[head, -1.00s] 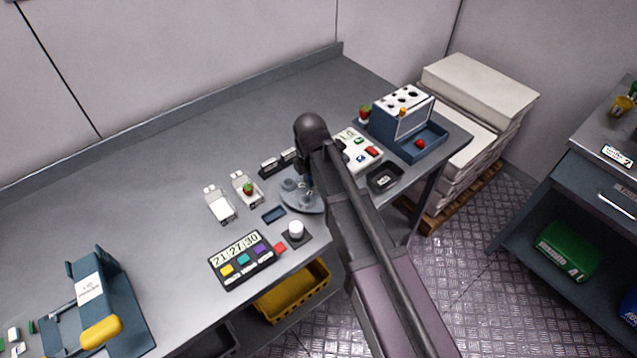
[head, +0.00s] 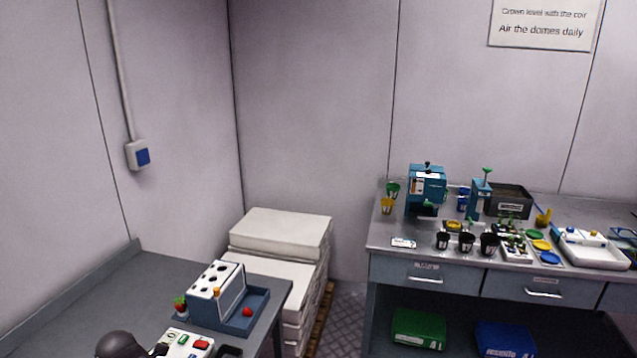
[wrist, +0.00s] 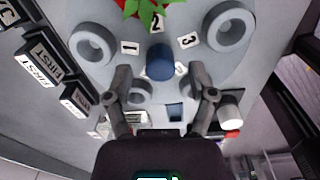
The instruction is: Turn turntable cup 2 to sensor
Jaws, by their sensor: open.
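The grey turntable (wrist: 185,38) fills the upper part of the wrist view. It carries grey ring-shaped cups, one at left (wrist: 92,43) and one at right (wrist: 229,27). Labels 1 (wrist: 130,47), 2 (wrist: 157,23) and 3 (wrist: 188,40) surround a dark blue centre knob (wrist: 160,62). A red strawberry with green leaves (wrist: 148,6) is cut off at the top edge, beyond label 2. My gripper (wrist: 161,78) is open, its fingertips apart on either side just below the knob in the picture; contact cannot be told. The turntable is out of the head view.
Dark blocks marked FIRST (wrist: 42,68) stand left of the turntable. A white knob (wrist: 231,110) is at lower right. The head view shows a blue holed rack (head: 217,290), a white slab stack (head: 280,238) and another bench (head: 460,262) with pots and devices.

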